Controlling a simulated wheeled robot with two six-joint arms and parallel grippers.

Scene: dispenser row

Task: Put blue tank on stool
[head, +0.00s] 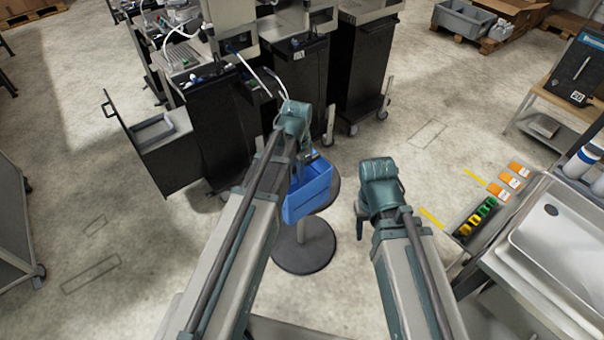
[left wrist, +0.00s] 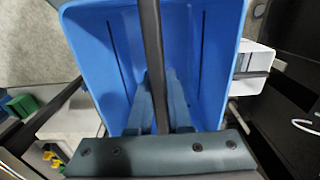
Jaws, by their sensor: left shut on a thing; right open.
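The blue tank (head: 309,192) is an open bin, seen below and beside the end of my left arm in the head view. My left gripper (head: 306,160) is shut on the tank, though my wrist hides most of the grip. The left wrist view looks into the open tank (left wrist: 205,60), with the gripper fingers (left wrist: 158,105) against it. The stool (head: 333,189) has a round dark seat, mostly hidden behind the tank. I cannot tell whether the tank touches the seat. My right gripper (head: 360,222) is open and empty, right of the stool.
Black dispenser cabinets (head: 360,75) stand behind the stool, one with an open drawer (head: 160,150) at left. A counter with a metal sink (head: 560,235) and a small bin of yellow and green items (head: 476,218) is at right. Bare floor lies left of the stool.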

